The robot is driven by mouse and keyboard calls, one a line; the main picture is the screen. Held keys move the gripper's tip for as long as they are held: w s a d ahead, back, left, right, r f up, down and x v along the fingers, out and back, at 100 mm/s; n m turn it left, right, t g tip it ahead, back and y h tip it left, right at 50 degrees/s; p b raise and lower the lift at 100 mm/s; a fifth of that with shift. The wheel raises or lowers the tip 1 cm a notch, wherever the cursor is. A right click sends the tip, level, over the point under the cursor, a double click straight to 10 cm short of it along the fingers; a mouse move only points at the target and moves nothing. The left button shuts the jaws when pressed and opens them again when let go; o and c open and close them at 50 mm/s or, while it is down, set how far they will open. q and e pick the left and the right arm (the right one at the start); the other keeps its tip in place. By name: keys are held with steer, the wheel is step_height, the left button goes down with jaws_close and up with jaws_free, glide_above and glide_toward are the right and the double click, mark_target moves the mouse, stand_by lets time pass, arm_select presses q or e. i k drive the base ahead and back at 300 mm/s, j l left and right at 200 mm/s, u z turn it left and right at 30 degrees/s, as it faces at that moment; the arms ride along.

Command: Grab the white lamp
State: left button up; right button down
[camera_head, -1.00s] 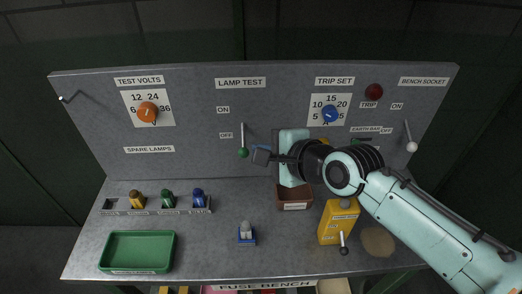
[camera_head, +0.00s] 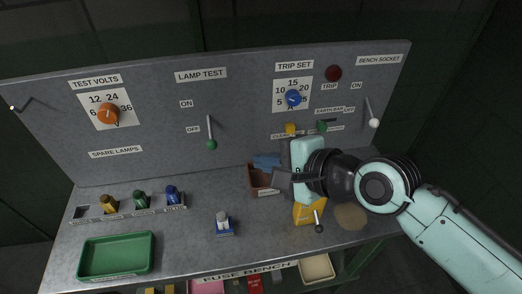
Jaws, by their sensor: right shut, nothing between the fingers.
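The white lamp (camera_head: 222,217) stands upright in a small blue holder (camera_head: 224,230) on the front middle of the bench. My right gripper (camera_head: 281,181) is shut and empty, in front of the brown bin and to the right of and behind the lamp, apart from it. My right forearm comes in from the right. The gripper's tips are dark and hard to separate from the bin. My left gripper is not in view.
Amber (camera_head: 109,204), green (camera_head: 140,199) and blue lamps (camera_head: 172,194) stand in the rack at left. A green tray (camera_head: 117,257) lies front left. A brown bin (camera_head: 255,179) and a yellow box (camera_head: 305,213) are near my right arm. Bench around the lamp is clear.

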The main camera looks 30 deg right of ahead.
mark_target(222, 216)
steer(key=k+l, duration=0.3)
steer(key=k, duration=0.15)
steer(key=k+l, duration=0.25)
steer(key=k, duration=0.2)
